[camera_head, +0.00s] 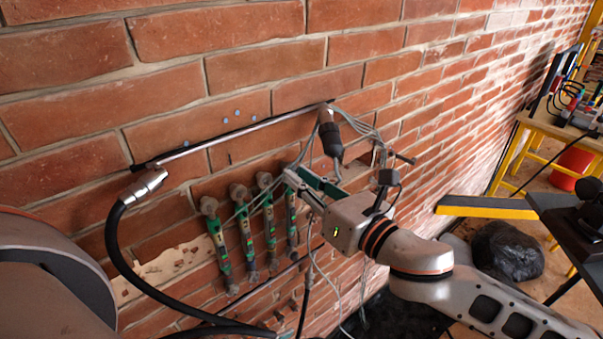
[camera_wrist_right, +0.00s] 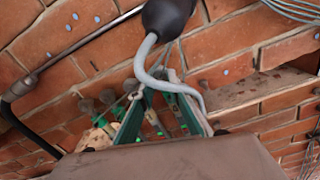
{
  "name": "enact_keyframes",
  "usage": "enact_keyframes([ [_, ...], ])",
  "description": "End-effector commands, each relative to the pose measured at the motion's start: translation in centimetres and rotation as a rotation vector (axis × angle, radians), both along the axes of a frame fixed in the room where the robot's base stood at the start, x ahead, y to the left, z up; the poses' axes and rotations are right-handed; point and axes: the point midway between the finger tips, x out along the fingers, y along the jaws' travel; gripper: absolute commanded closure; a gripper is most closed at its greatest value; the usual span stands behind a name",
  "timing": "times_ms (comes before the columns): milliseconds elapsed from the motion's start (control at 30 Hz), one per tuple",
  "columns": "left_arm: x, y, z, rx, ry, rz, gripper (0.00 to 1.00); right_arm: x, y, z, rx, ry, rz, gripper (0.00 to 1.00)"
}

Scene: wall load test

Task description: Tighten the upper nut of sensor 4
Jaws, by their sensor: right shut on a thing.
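Several green sensors with grey nuts at their ends stand in a row on the brick wall in the head view. The rightmost, which I take as sensor 4 (camera_head: 292,225), has its upper end hidden by my right gripper (camera_head: 298,177). The upper nuts of its neighbours, such as this nut (camera_head: 264,180), show to the left. My right gripper's fingertips are closed in at the top of sensor 4, on its upper nut. In the right wrist view, the green fingers (camera_wrist_right: 157,82) converge there, and a grey cable crosses in front of them. My left gripper is not in view.
A metal pipe (camera_head: 235,133) runs above the sensors. A black fitting (camera_head: 331,140) with loose grey cables hangs at its right end, close over my gripper. A thick black hose (camera_head: 120,245) hangs at left. A yellow table (camera_head: 555,130) and black bag (camera_head: 507,250) stand at right.

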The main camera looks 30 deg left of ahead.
Motion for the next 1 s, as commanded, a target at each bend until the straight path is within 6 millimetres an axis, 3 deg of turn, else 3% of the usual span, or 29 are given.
enact_keyframes([
  [100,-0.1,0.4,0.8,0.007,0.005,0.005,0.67,0.0,0.0,0.3,0.033,0.084,-0.001,1.0],
  [367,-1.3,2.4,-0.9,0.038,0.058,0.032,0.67,0.0,0.0,0.2,0.106,0.258,-0.001,1.0],
  [1000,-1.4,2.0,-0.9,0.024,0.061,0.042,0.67,0.0,0.0,0.1,0.179,0.428,-0.001,1.0],
])
